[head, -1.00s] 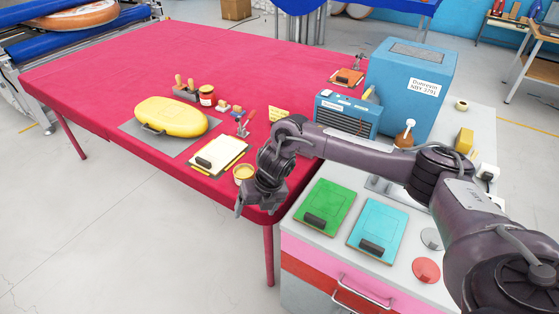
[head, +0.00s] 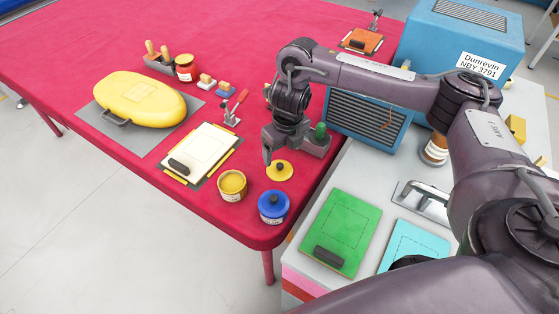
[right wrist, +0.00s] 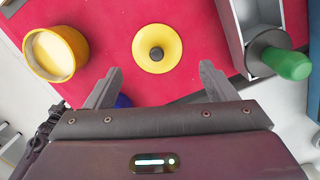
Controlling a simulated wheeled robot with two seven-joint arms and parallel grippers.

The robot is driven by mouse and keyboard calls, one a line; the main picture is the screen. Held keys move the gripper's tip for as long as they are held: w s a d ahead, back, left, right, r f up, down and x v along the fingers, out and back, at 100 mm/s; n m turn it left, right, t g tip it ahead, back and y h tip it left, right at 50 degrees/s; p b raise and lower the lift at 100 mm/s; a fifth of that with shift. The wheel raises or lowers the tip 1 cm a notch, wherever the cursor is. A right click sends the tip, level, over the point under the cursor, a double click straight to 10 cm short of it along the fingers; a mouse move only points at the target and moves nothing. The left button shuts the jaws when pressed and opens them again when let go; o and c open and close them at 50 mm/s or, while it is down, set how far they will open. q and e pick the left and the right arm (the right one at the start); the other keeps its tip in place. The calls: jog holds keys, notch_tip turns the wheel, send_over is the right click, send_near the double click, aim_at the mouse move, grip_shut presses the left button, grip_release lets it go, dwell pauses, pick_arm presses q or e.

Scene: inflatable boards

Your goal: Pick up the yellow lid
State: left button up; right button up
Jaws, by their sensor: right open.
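The yellow lid (head: 279,171) is a small round disc with a dark knob, lying on the red table near its front right corner. It also shows at the upper middle of the right wrist view (right wrist: 170,37). My right gripper (head: 283,155) is just above and behind the lid in the head view. In the right wrist view its two fingers (right wrist: 160,82) are spread wide and empty, with the lid ahead of them. An open yellow pot (head: 232,186) stands left of the lid. My left gripper is not in view.
A blue lidded pot (head: 273,208) stands in front of the lid. A grey holder with a green-handled tool (right wrist: 288,64) is close on the right. A clipboard (head: 202,152) and a yellow inflatable board (head: 140,99) lie left. A blue machine (head: 368,118) stands behind.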

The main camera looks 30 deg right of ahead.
aim_at(281, 166)
jog(key=f, duration=0.1)
jog(key=f+b, duration=0.1)
jog(key=shift+s+a+f, duration=0.3)
jog(key=shift+a+f, duration=0.05)
jog(key=f, duration=0.1)
jog(key=w+f, duration=0.1)
jog(key=shift+d+f, duration=0.1)
jog(key=shift+f, duration=0.25)
jog(key=shift+f+b, duration=0.3)
jog(key=shift+f, duration=0.25)
jog(key=shift+r, duration=0.1)
jog(key=shift+c, duration=0.6)
jog(key=c, duration=0.7)
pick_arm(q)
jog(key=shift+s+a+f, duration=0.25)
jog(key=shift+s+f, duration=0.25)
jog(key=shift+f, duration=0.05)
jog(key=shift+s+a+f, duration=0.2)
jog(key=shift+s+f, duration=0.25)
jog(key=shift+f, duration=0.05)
pick_arm(e)
jog(key=shift+s, duration=0.15)
grip_shut()
